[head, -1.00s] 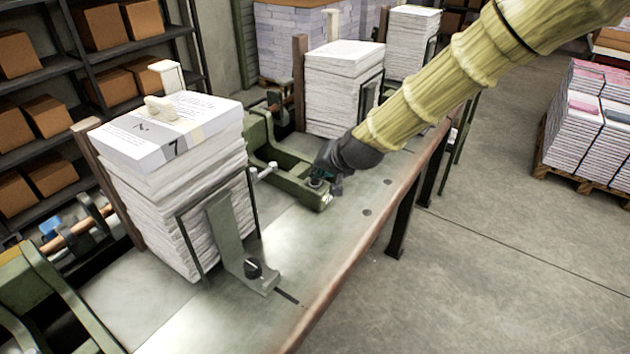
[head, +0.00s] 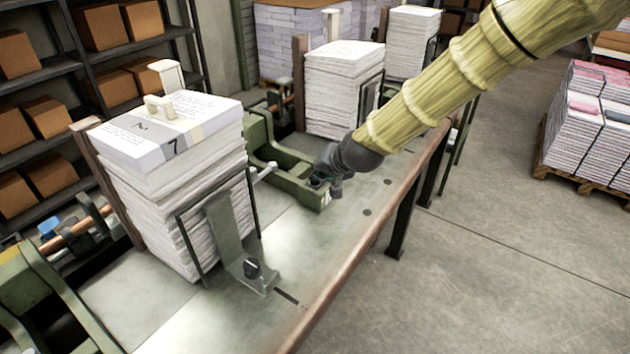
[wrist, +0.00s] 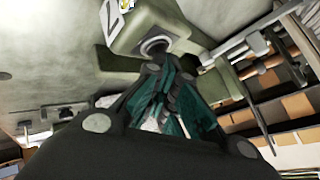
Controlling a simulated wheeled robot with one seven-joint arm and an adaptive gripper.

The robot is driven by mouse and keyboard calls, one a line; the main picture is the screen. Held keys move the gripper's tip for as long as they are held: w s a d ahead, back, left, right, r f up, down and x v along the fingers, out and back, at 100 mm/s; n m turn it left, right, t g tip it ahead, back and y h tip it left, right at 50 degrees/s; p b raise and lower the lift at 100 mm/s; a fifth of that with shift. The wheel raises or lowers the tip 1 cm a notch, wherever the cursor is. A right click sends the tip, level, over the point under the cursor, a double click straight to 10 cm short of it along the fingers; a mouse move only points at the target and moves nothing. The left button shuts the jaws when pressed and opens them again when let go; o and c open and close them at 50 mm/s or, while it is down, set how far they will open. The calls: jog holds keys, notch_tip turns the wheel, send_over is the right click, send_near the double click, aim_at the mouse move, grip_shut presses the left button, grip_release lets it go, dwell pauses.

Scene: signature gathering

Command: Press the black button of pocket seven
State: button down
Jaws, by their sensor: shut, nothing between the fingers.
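The paper stack marked 7 (head: 170,143) stands on the steel bench in the head view. A green machine arm (head: 290,180) reaches from beside it toward the bench's front edge. My gripper (head: 320,182) is shut and empty at that arm's outer end. In the wrist view, the green end block (wrist: 150,22) bears a partly cut-off white label and a round black button (wrist: 156,46). The fingertips of my gripper (wrist: 163,62) are together right at the button; whether they touch it I cannot tell. In the head view the button is largely hidden by my gripper.
A bracket (head: 228,245) with a black knob (head: 251,268) stands in front of the stack. Further stacks (head: 340,90) line the bench behind. The bench edge (head: 330,290) runs diagonally, with open floor to its right. A pallet of bundles (head: 590,125) stands there.

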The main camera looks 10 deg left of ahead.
jog(key=shift+r, duration=0.1)
jog(key=shift+r+p, duration=0.6)
jog(key=shift+r, duration=0.15)
jog(key=shift+r, duration=0.1)
jog(key=shift+r+p, duration=1.65)
jog(key=shift+r, duration=0.75)
